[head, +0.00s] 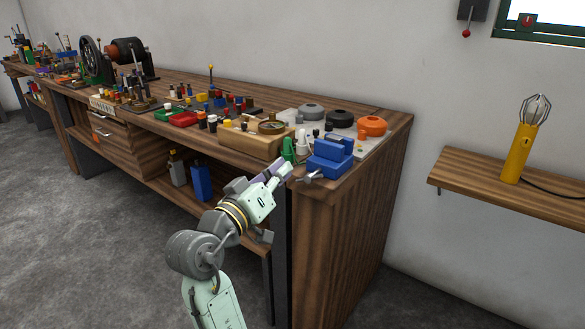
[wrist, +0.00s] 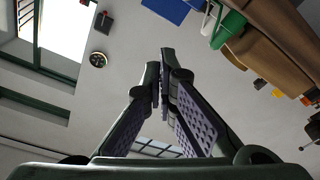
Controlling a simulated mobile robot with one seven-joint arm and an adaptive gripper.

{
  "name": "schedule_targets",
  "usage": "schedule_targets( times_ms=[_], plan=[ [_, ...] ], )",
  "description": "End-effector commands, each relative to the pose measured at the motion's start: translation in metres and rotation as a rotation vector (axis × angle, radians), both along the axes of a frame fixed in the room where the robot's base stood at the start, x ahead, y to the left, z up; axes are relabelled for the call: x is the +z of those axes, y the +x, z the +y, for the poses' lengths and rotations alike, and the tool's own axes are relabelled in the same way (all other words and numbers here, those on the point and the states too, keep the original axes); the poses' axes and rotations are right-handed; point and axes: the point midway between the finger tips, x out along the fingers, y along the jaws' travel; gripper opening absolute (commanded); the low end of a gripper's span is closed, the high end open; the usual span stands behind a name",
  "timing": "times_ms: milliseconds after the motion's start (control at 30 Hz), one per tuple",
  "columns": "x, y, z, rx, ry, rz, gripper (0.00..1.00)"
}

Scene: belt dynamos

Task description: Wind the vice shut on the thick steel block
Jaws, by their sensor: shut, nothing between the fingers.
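The blue vice (head: 329,160) stands at the near right corner of the workbench top. A small grey handle (head: 311,176) shows low on its front side. It also shows in part as a blue patch at the top of the wrist view (wrist: 172,8). I cannot make out the thick steel block or the gap between the jaws. My gripper (head: 284,168) is shut and empty at the bench's front edge, just left of the vice handle. In the wrist view its fingertips (wrist: 161,85) meet with nothing between them.
Green (head: 288,150) and white bottles stand left of the vice. A wooden box (head: 250,138) is farther left. Grey, black and orange (head: 372,126) round items lie behind. The bench's front edge is close to my arm. A wall shelf with a yellow lamp (head: 518,153) is at right.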

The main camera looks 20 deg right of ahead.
Motion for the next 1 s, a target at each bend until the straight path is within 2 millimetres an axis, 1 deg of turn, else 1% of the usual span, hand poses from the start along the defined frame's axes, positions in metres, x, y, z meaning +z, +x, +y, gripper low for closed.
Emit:
schedule_targets(
  times_ms=[233, 433, 467, 500, 700, 833, 1000],
  plan=[
    [0.01, 0.032, -0.039, -0.005, 0.001, 0.0, 0.0],
    [0.013, 0.06, -0.07, -0.003, 0.002, 0.0, 0.0],
    [0.003, 0.055, -0.068, 0.0, 0.004, 0.002, 0.0],
    [-0.002, 0.051, -0.068, 0.0, 0.004, 0.001, 0.0],
    [-0.019, 0.041, -0.07, 0.002, 0.004, -0.002, 0.0],
    [-0.023, 0.038, -0.071, 0.001, 0.004, -0.002, 0.0],
    [-0.024, 0.038, -0.071, 0.001, 0.004, -0.003, 0.0]
  ],
)
